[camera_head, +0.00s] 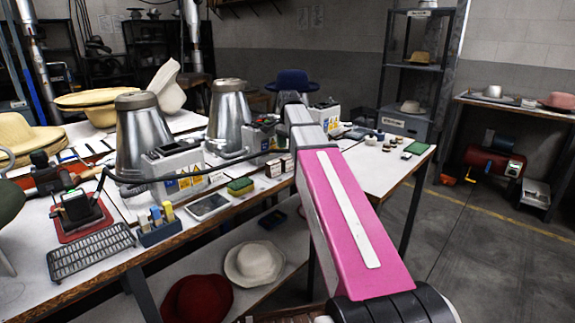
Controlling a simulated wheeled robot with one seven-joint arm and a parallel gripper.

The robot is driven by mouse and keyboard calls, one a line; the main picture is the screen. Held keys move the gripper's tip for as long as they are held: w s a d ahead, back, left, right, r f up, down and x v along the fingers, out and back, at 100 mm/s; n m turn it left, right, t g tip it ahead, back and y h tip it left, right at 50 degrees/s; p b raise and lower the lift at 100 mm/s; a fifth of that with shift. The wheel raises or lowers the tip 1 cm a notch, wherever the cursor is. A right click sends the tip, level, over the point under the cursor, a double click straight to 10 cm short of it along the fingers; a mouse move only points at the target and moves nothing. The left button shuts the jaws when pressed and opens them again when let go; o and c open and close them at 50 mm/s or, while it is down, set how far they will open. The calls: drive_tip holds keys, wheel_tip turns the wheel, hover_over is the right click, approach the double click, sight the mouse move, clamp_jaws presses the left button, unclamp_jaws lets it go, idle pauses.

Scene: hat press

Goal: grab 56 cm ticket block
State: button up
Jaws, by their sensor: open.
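Two small pale blocks with dark reddish markings stand side by side near the front edge of the workbench (330,175), just left of my pink arm link. They are the left block (272,169) and the right block (287,163). They look like ticket blocks, but their print is too small to read, so I cannot tell which is 56 cm. My arm reaches over the bench beside them, its pink link ending in a grey joint. My gripper does not show, and the arm hides part of the bench behind it.
Left of the blocks are a green sponge (240,186), a grey tablet (208,206) and a blue holder (159,230). Two metal cones (142,135) (228,115) stand behind. Small jars (372,142) lie right of my arm. Hats (254,263) rest on the lower shelf.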

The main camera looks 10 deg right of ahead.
sight(288, 157)
drive_tip(key=shift+w+a+f, duration=0.1)
drive_tip(key=shift+a+f, duration=0.05)
drive_tip(key=shift+f, duration=3.45)
drive_tip(key=c, duration=1)
